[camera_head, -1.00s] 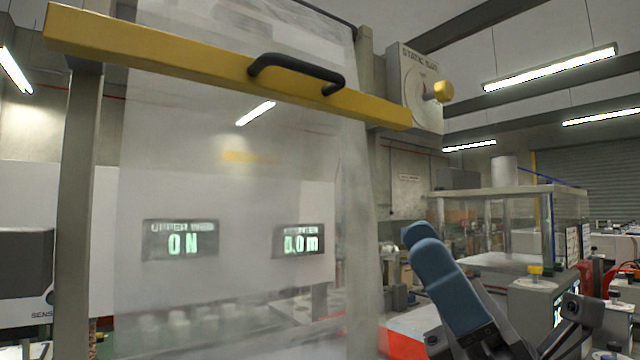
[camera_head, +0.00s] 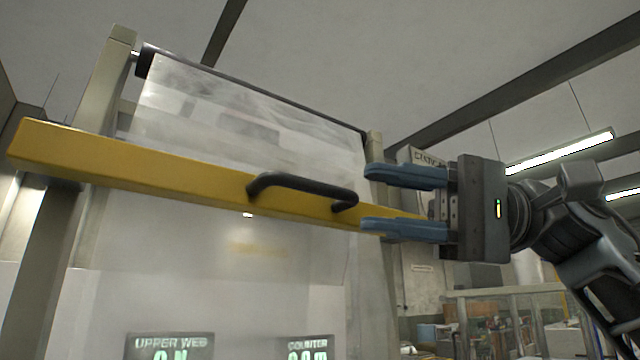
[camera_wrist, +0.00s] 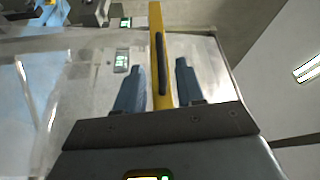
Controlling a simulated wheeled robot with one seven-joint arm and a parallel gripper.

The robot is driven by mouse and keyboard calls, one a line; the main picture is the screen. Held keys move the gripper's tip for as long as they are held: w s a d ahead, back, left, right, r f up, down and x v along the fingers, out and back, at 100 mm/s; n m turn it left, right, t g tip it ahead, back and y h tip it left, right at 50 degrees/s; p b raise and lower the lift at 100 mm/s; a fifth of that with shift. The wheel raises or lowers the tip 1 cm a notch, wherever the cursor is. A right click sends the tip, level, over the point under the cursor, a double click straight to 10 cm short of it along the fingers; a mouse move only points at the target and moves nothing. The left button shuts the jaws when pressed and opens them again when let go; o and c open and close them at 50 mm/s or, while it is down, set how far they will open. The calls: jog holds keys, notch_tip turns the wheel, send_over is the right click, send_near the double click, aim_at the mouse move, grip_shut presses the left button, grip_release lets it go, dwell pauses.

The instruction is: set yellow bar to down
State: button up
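The yellow bar (camera_head: 120,168) runs across the front of the machine frame, high up, in the head view. A black handle (camera_head: 300,186) is fixed to its front face. My gripper (camera_head: 366,202) is open just right of the handle, one blue finger above the bar's level and one below. In the wrist view, the yellow bar (camera_wrist: 157,30) and its black handle (camera_wrist: 162,65) lie between my two spread fingers (camera_wrist: 157,85). Neither finger appears to touch the handle. The bar's right end is partly hidden behind my gripper in the head view.
A clear film sheet (camera_head: 250,110) hangs behind the bar from a dark top roller. Grey posts (camera_head: 45,250) flank it. Displays reading UPPER WEB (camera_head: 170,345) and COUNTER (camera_head: 305,347) sit below. A static box (camera_head: 425,157) is partly hidden behind my gripper.

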aim_at(336, 189)
jog(key=p+x, duration=0.2)
jog(key=x, duration=0.4)
jog(key=shift+r, duration=0.15)
jog(key=shift+s+a, duration=0.1)
jog(key=shift+a, duration=0.5)
jog(key=shift+c, duration=0.5)
grip_shut()
